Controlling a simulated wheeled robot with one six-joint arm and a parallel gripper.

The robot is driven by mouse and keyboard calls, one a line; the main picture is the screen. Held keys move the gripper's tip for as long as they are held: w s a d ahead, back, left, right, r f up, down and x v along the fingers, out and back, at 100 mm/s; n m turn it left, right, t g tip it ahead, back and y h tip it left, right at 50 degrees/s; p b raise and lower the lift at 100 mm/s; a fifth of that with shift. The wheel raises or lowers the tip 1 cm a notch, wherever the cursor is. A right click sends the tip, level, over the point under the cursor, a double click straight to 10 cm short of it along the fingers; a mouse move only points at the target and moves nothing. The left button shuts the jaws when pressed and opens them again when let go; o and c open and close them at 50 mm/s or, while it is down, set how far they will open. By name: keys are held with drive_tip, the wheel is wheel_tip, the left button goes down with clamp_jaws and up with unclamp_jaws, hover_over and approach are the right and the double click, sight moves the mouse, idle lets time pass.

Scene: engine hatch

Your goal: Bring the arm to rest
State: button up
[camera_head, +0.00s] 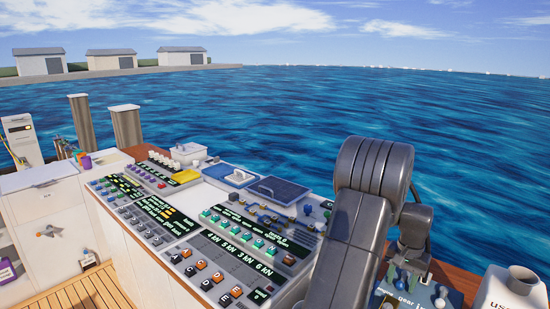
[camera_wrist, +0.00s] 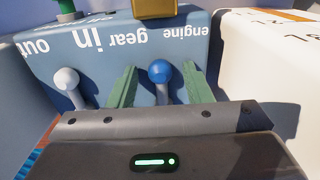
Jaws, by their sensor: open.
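My gripper (camera_wrist: 160,68) is open in the wrist view, its two green fingers spread wide. A lever with a blue ball knob (camera_wrist: 159,71) stands between the fingers, with visible gaps on both sides. A second lever with a white ball knob (camera_wrist: 67,77) is left of the fingers. Both levers are on a blue panel (camera_wrist: 110,62) lettered "engine gear in out", upside down in this view. In the head view my grey arm reaches down at the right over the same blue panel (camera_head: 428,295). The fingertips are hard to make out there.
A white container (camera_head: 512,290) stands close right of the panel; its pale side (camera_wrist: 270,65) is near the right finger. A broad control console (camera_head: 200,235) with switches and displays lies left of my arm. Open water fills the background.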

wheel_tip(320, 180, up, 13)
drive_tip(key=b, duration=0.1)
wheel_tip(320, 180, down, 13)
drive_tip(key=shift+f+p, duration=0.15)
drive_tip(key=shift+p, duration=0.45)
drive_tip(key=shift+s+d+n, duration=0.2)
drive_tip(key=shift+d+n, duration=0.1)
drive_tip(key=shift+n, duration=0.45)
drive_tip(key=shift+s+d+n, duration=0.2)
drive_tip(key=shift+d+n, duration=0.1)
drive_tip(key=shift+n, duration=0.45)
